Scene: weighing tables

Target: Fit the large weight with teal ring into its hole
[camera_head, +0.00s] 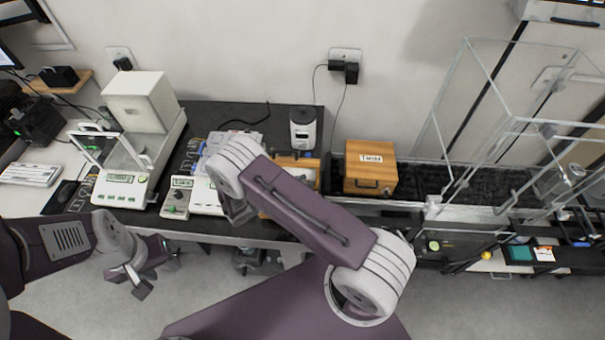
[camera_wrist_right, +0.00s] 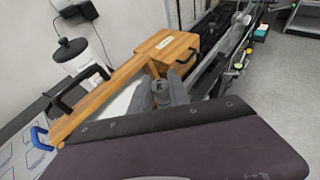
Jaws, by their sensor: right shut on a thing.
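My right gripper (camera_wrist_right: 163,92) is shut on a small grey metal piece (camera_wrist_right: 158,86), seen between its fingers in the right wrist view. No teal ring shows on the piece, so I cannot tell whether it is the large weight. A wooden case (camera_head: 301,165) stands on the dark bench, partly hidden behind my right arm. Its wooden edge (camera_wrist_right: 98,98) runs beside the fingers in the wrist view. The holes are not visible. In the head view my right arm hides the right fingertips. My left gripper (camera_head: 150,272) is open and empty, low in front of the bench.
A closed wooden box with a label (camera_head: 371,158) stands right of the case. A white and black jar (camera_head: 303,130) stands behind. Balances (camera_head: 122,188) are at the left, and a glass enclosure (camera_head: 490,130) is at the right.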

